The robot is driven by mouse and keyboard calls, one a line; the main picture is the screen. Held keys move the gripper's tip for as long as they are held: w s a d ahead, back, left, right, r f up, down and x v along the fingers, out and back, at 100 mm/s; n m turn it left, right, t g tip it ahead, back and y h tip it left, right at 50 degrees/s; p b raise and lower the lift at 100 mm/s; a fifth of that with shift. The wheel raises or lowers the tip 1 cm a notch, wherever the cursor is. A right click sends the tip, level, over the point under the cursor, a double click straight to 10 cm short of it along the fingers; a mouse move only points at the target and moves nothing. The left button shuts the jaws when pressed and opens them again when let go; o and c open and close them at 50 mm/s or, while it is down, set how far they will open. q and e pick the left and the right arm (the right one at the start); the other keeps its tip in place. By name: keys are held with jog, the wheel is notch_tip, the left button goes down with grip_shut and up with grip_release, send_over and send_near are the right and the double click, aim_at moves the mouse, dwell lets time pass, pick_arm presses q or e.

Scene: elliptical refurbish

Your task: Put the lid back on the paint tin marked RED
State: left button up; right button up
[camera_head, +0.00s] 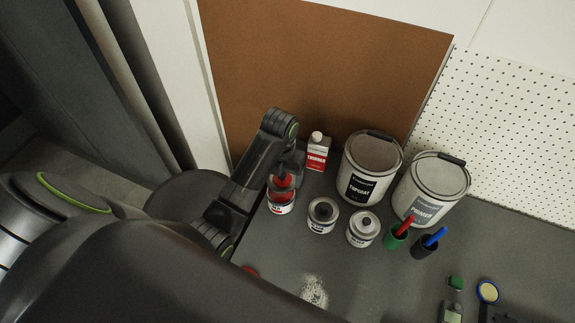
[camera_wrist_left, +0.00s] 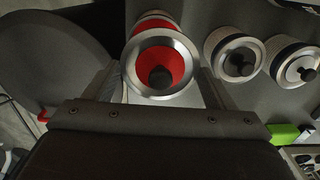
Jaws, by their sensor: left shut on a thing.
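The paint tin marked RED (camera_head: 281,208) stands on the grey bench, a small tin with a pale label and red at its top. My left gripper (camera_head: 287,170) is above it, pointing down and shut on the lid (camera_head: 283,182), a red disc. In the left wrist view the lid (camera_wrist_left: 181,66) shows a silver rim and a dark knob, between the two fingers. The red tin (camera_wrist_left: 153,19) shows partly behind it, the rest hidden by the lid. I cannot tell whether lid and tin touch. My right gripper is not in view.
A thinner can (camera_head: 317,155) and large topcoat bucket (camera_head: 371,175) stand behind. The front bench is mostly clear.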

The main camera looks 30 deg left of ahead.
aim_at(280, 179)
pick_arm(q)
jog(key=shift+a+r, duration=0.2)
jog(key=shift+a, duration=0.05)
jog(key=shift+f+b, duration=0.5)
jog(key=shift+f, duration=0.1)
notch_tip(280, 179, down, 5)
jog(key=b, duration=0.4)
jog(key=shift+r+b, duration=0.2)
jog(key=shift+b, duration=0.15)
jog(key=shift+f+b, duration=0.3)
jog(key=shift+f, duration=0.15)
dwell(0.8)
